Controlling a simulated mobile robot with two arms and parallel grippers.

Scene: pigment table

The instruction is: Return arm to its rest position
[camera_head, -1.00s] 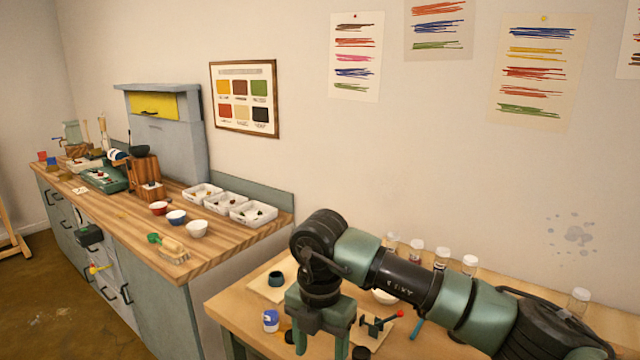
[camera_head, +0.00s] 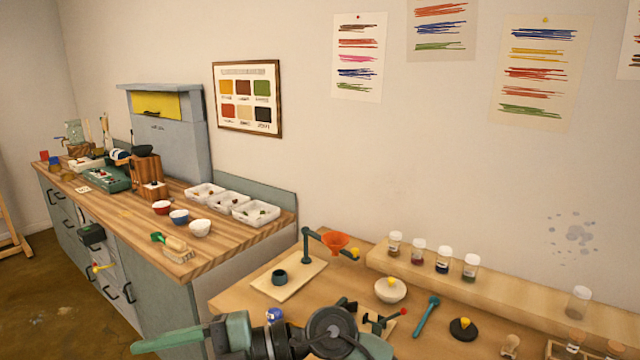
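My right arm lies low along the bottom edge, in front of the near bench. Its gripper (camera_head: 140,347) points left, with a long green finger showing near the cabinet front. The other finger is not clearly visible, so I cannot tell whether the gripper is open or shut. I see nothing held at the visible finger. My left arm and gripper are not in view.
The near wooden bench (camera_head: 240,303) holds a funnel stand (camera_head: 307,248), a white bowl (camera_head: 390,290), a blue tool (camera_head: 426,316) and a blue-labelled jar (camera_head: 274,315) close behind my arm. Several glass jars stand on a shelf (camera_head: 510,291). The grey cabinet (camera_head: 165,310) stands left.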

